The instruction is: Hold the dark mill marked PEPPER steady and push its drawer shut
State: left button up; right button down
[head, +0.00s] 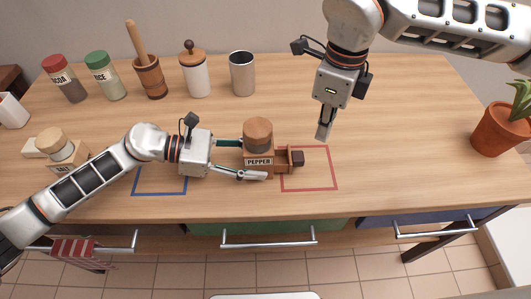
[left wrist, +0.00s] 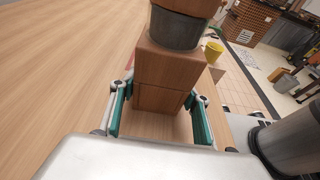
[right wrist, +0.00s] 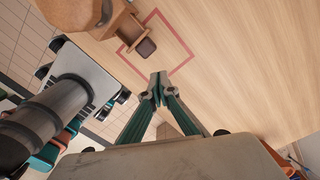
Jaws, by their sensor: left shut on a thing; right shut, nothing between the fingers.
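The dark mill marked PEPPER (head: 258,158) stands upright on the table, its rounded wooden top uppermost. Its small drawer (head: 285,160) sticks out to the right, open, with a dark knob at its end. My left gripper (head: 254,160) is shut on the mill's body from the left, one finger on each side; the left wrist view shows the wooden body (left wrist: 163,75) between the fingers. My right gripper (head: 323,133) is shut and empty, above the table to the right of and behind the drawer. The right wrist view shows the drawer (right wrist: 132,37) beyond its fingertips (right wrist: 158,80).
A red square outline (head: 335,175) lies under the drawer, a blue one (head: 158,193) under my left arm. The SALT mill (head: 62,158) stands at the left. Jars, a mortar and a steel cup (head: 242,73) line the back; a potted plant (head: 497,130) is at the right.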

jog(key=shift+d+f, duration=0.2)
jog(key=shift+f, duration=3.95)
jog(key=shift+a, duration=0.45)
jog(key=shift+a, duration=0.35)
